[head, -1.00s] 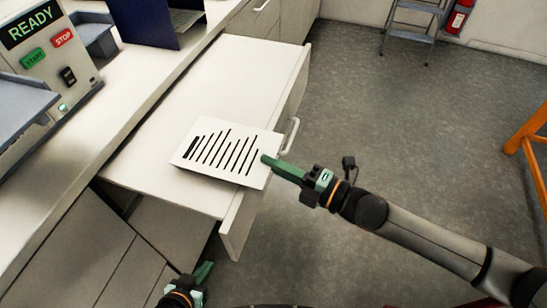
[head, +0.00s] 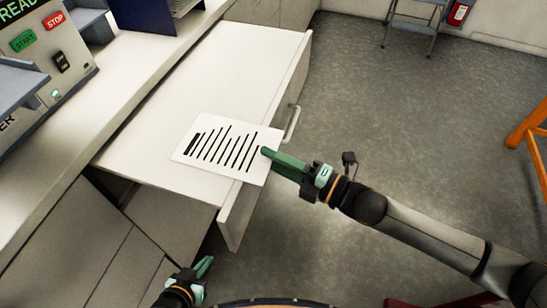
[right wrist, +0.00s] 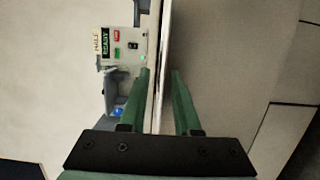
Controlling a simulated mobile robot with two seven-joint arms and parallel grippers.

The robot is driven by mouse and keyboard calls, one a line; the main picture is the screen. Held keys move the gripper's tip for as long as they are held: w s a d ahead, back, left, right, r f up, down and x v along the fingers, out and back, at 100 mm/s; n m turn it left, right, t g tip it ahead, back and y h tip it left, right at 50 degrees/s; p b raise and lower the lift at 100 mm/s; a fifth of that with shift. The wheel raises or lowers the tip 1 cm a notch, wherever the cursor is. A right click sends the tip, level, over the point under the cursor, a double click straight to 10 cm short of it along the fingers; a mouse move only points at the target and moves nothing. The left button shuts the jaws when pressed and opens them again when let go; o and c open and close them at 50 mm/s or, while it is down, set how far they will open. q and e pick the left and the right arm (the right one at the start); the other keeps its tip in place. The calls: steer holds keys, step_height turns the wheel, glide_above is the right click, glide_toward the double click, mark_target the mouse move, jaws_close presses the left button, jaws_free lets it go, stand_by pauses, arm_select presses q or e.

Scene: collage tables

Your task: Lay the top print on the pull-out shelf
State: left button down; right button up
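The print (head: 222,150), a white sheet with black bars, lies flat over the near part of the pull-out shelf (head: 225,90). Its right side reaches past the shelf's front edge in the head view. I cannot tell whether it rests on the shelf or is just above it. My right gripper (head: 267,153) is at the print's right edge. In the right wrist view its fingers (right wrist: 160,100) stand apart, with a thin edge between them and a gap at each side. My left gripper (head: 207,265) is low, below the shelf; its finger gap is unclear.
A machine with START and STOP buttons (head: 42,50) stands on the counter (head: 150,62) at left. A blue upright panel (head: 143,14) is behind it. The shelf's far part is bare. A step ladder (head: 412,28) and an orange frame (head: 528,125) stand on open floor at right.

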steer(key=shift+o, duration=0.2)
steer(key=b+v, duration=0.1)
steer(key=v, duration=1.1)
steer(key=shift+s+d+b, duration=0.15)
steer(key=shift+d+b, duration=0.05)
steer(key=shift+b, duration=0.2)
step_height(320, 180, down, 8)
steer(key=w+m+t+h+p, duration=0.1)
steer(key=m+t+h, duration=0.4)
steer(key=m, duration=0.9)
steer(key=s+d+f+m+g+h, duration=0.2)
steer(key=s+d+f+m+h, duration=0.1)
steer(key=f+m, duration=0.4)
steer(key=s+d+f+m+g+h, duration=0.3)
steer(key=s+f+m+h, duration=0.2)
steer(key=s+f+m, duration=0.1)
steer(key=shift+s+f+m+p, duration=0.4)
steer(key=shift+s+f+p, duration=0.05)
steer(key=shift+f, duration=0.45)
